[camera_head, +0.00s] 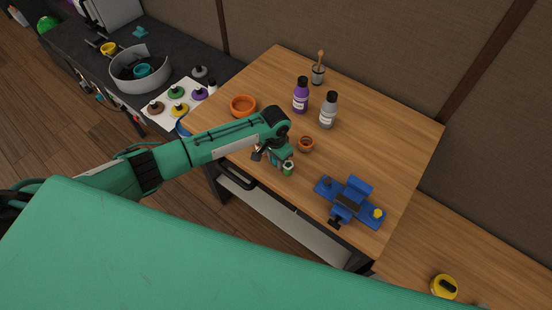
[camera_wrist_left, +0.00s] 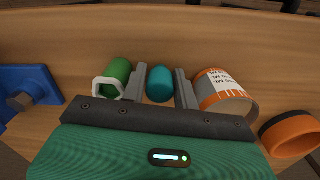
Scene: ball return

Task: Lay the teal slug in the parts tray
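My left gripper (camera_head: 280,165) is low over the wooden table near its front edge. In the left wrist view its two fingers (camera_wrist_left: 160,88) stand close on either side of the teal slug (camera_wrist_left: 160,83), a rounded upright piece that fills the gap at the tips. The slug is hidden behind the gripper in the head view. A green cylinder with a white hexagonal rim (camera_wrist_left: 113,82) is just outside one finger; it also shows in the head view (camera_head: 288,169). I cannot make out for certain which thing is the parts tray. My right gripper is not in view.
On the table are an orange bowl (camera_head: 243,105), a small copper bowl (camera_head: 306,144), purple (camera_head: 301,97) and grey (camera_head: 328,112) bottles, and a blue vise (camera_head: 350,201). The table's right side is clear.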

